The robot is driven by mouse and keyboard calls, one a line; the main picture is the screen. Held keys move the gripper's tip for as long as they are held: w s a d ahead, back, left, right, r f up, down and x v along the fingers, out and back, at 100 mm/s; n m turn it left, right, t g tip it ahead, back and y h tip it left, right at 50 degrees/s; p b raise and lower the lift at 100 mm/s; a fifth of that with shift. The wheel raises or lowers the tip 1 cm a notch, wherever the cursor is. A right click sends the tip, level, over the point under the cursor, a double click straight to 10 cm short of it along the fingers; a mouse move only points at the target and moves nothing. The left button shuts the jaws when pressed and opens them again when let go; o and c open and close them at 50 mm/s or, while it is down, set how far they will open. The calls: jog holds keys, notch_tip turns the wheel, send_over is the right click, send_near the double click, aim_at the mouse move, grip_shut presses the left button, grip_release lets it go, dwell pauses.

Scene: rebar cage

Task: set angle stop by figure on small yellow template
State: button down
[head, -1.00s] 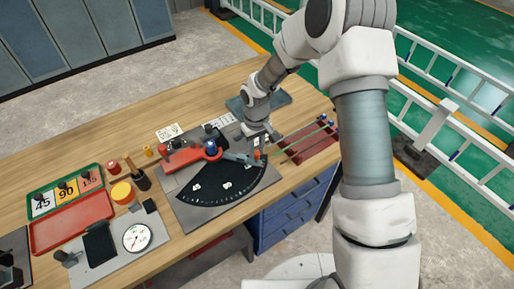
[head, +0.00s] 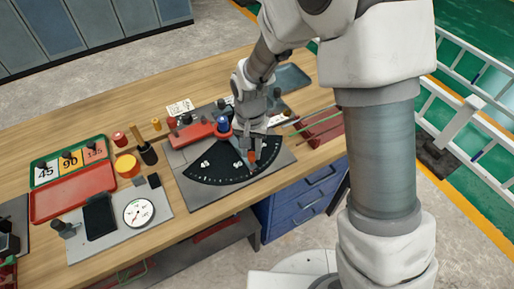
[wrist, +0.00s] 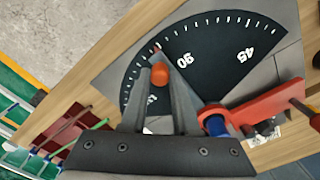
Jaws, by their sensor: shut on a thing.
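The black angle dial (head: 210,168) lies on a grey plate on the bench. White figures 90 (wrist: 185,60) and 45 (wrist: 246,56) show in the wrist view; a third figure at left is mostly hidden by my fingers. My gripper (wrist: 159,80) is shut on the orange-red knob (wrist: 159,75) of the swinging stop arm. The arm's pointer tip (wrist: 157,47) lies on the scale a little to the left of the 90. The blue pivot (head: 223,125) is behind it. The yellow template (head: 70,160) reads 90 and stands between the white 45 and orange 135 templates in a green rack.
A red tray (head: 72,200) lies in front of the templates. A round gauge (head: 139,212) and a black block (head: 99,217) lie on a grey plate left of the dial. A red clamp bar (head: 192,135) adjoins the pivot. Green rods (head: 316,124) lie over a red rack at right.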

jog(key=shift+s+a, duration=0.15)
jog(key=shift+a, duration=0.05)
dwell(0.3)
jog(key=c, duration=0.7)
grip_release()
jog(key=shift+o, duration=0.2)
jog(key=shift+r, duration=0.15)
notch_tip(320, 180, up, 17)
jog(key=shift+p, duration=0.35)
jog(key=shift+d+r, duration=0.1)
jog(key=shift+r, duration=0.05)
